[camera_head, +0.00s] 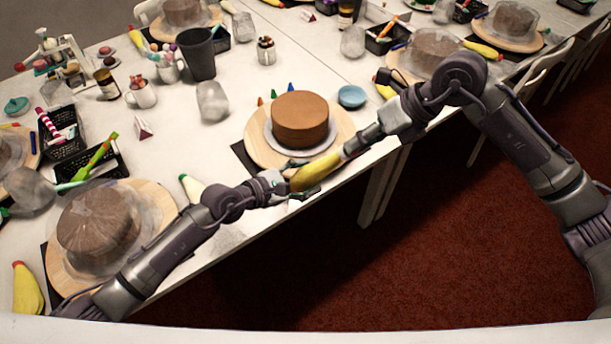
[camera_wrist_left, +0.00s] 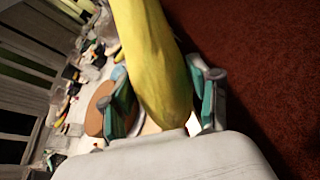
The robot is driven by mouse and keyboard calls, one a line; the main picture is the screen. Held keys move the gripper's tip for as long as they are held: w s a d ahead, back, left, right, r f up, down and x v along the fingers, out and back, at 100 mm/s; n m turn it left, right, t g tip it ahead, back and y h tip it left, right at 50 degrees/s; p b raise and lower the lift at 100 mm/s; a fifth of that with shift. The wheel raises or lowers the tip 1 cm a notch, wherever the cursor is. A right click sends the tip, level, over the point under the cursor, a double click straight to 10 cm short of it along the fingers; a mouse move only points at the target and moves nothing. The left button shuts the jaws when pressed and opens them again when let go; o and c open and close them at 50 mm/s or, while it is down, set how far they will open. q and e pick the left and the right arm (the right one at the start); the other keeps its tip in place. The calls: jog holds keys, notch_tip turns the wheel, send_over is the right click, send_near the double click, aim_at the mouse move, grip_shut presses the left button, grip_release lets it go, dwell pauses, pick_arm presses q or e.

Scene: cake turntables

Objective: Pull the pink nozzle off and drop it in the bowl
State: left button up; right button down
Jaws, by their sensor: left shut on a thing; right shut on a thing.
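A yellow piping bag (camera_head: 317,171) is held between my two grippers, in front of a brown cake, above the table's front edge. My left gripper (camera_head: 291,185) is shut around its wide lower end. The left wrist view shows the yellow bag (camera_wrist_left: 150,60) between the teal-padded fingers of my left gripper (camera_wrist_left: 165,98). My right gripper (camera_head: 350,148) is shut at the bag's other end, up and to the right. That end is covered by the gripper, and I cannot make out the pink nozzle. A small blue bowl (camera_head: 351,96) stands right of the cake.
The brown cake (camera_head: 300,118) stands on a wooden turntable (camera_head: 258,150). Green, orange and blue cones (camera_head: 274,94) stand behind it. A covered cake (camera_head: 98,222) is at the left. A dark cup (camera_head: 196,55) and clear tumbler (camera_head: 212,101) stand further back. Red floor lies beyond the edge.

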jog(key=shift+v, duration=2.35)
